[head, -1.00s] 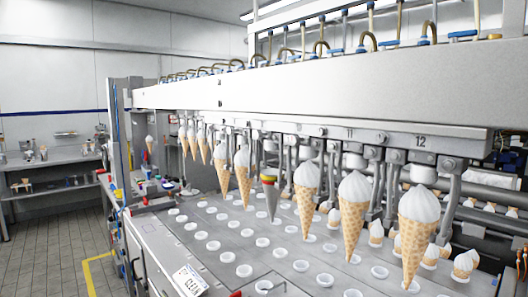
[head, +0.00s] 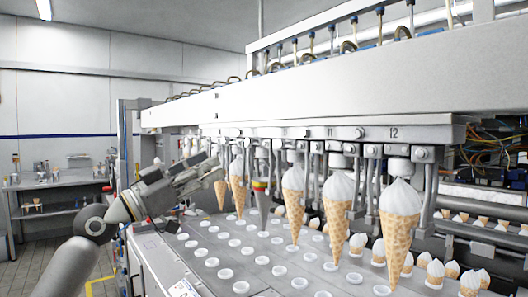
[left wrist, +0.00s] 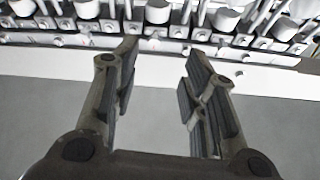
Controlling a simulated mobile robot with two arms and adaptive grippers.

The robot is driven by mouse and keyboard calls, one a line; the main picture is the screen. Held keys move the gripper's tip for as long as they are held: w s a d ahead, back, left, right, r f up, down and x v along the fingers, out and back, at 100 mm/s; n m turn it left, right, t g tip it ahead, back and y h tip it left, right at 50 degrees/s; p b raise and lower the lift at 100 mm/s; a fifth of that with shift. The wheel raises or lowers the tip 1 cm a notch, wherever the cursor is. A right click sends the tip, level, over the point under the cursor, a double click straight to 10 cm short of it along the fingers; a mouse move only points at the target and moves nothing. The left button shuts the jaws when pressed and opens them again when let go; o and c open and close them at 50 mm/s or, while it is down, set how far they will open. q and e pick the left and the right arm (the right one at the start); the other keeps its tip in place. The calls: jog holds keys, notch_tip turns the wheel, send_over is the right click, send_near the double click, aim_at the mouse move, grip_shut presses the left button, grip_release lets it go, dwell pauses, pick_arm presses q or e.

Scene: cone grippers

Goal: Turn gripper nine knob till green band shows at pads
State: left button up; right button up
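The rail (head: 345,133) carries small round knobs and numbers; 11 and 12 are readable. A nine and its knob are too small to make out. My left gripper (head: 210,173) reaches in from the left, to the left of the banded cone and apart from it. In the left wrist view the left gripper (left wrist: 160,62) is open and empty, with pale cylinders (left wrist: 157,11) and rods beyond its fingertips. My right gripper is out of view.
Large ice-cream cones (head: 400,220) hang at the right of the row. Below is a plate with several round white cups (head: 225,273). A long white beam (head: 300,98) runs above the rail. A side bench (head: 60,180) stands at the far left.

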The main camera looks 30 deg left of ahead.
aim_at(246, 143)
pick_arm(q)
jog(key=shift+h, duration=0.3)
jog(key=p+x, duration=0.2)
jog(key=x, duration=0.1)
jog(key=p+x, duration=0.2)
jog(key=x, duration=0.1)
jog(key=r+p+x, duration=0.1)
jog(key=p+x, duration=0.1)
jog(key=x, duration=0.1)
jog(key=shift+s+d, duration=0.1)
jog(key=shift+s, duration=0.2)
jog(key=shift+w+d+r+p, duration=0.1)
jog(key=shift+w+p, duration=0.25)
jog(key=shift+p, duration=0.1)
jog(key=shift+w+d, duration=0.3)
jog(key=shift+w, duration=0.15)
jog(key=shift+c, duration=0.5)
grip_shut()
